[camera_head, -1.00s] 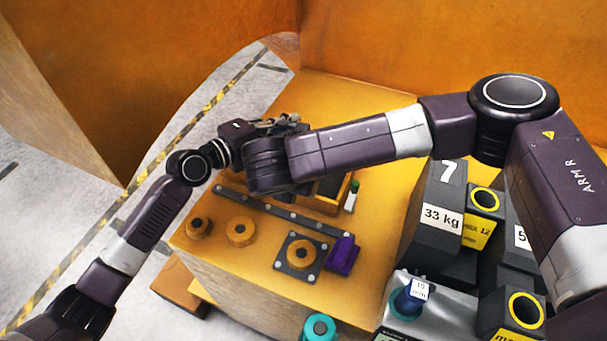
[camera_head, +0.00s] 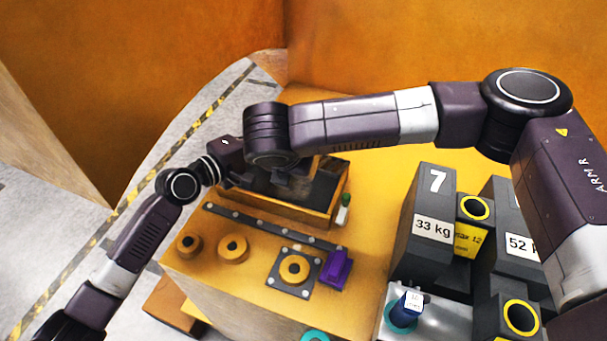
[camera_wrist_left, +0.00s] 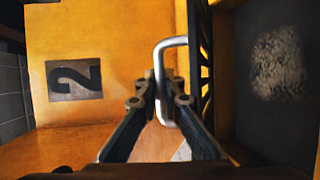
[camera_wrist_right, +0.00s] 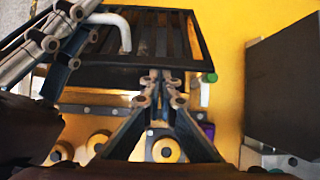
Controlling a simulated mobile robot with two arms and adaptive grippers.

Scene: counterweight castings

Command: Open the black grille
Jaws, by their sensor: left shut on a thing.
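The black grille (camera_wrist_right: 172,42) is a dark barred frame in the upper part of the right wrist view. My left gripper (camera_wrist_left: 161,88) is shut on the handle. My right gripper (camera_wrist_right: 161,82) has its fingers close together, in front of the grille's near edge, with nothing seen held. How far the grille is tilted is unclear.
Round orange knobs (camera_head: 233,248), a dark studded bar (camera_head: 272,224) and a purple block (camera_head: 337,267) are on the orange top in front. A dark 33 kg casting (camera_head: 425,210) stands right. A green-capped white item (camera_head: 343,212) is beside the box.

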